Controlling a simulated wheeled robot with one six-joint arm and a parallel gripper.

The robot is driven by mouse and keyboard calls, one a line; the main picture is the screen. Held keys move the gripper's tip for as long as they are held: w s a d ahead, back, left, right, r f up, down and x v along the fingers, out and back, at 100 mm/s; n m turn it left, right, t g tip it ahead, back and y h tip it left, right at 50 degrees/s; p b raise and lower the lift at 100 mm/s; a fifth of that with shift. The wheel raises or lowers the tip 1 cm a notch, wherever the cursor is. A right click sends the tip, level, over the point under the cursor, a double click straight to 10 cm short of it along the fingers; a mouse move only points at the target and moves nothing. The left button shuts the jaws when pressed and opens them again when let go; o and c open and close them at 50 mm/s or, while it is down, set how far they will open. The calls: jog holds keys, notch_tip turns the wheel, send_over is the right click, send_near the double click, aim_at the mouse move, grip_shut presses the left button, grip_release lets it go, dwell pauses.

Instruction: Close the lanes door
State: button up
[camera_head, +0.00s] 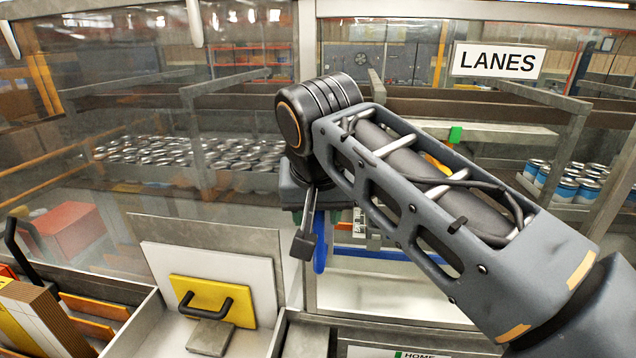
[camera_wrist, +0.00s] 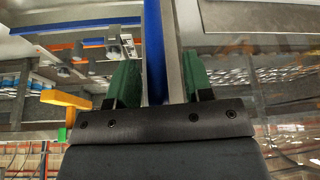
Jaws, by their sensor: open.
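The lanes door (camera_head: 420,9) is a clear pane in a pale frame, with a white LANES sign (camera_head: 498,61) at its upper right. In the head view I cannot tell whether it stands fully closed. A blue upright handle (camera_head: 319,245) shows low at the door's left edge. My gripper is mostly hidden behind my arm there. In the wrist view my gripper (camera_wrist: 158,78) has two green fingers apart, with the blue handle (camera_wrist: 153,45) and a pale upright edge (camera_wrist: 171,45) showing between them. Contact with the fingers cannot be made out.
Another clear pane (camera_head: 90,200) is on the left, with many cans (camera_head: 190,153) behind it. Blue-and-white cans (camera_head: 570,182) stand behind the right side. A yellow plate with a black handle (camera_head: 215,295) stands in a bin at the front, beside a cardboard box (camera_head: 45,315).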

jog(key=p+v, duration=0.1)
jog(key=v, duration=1.2)
jog(key=shift+w, duration=0.1)
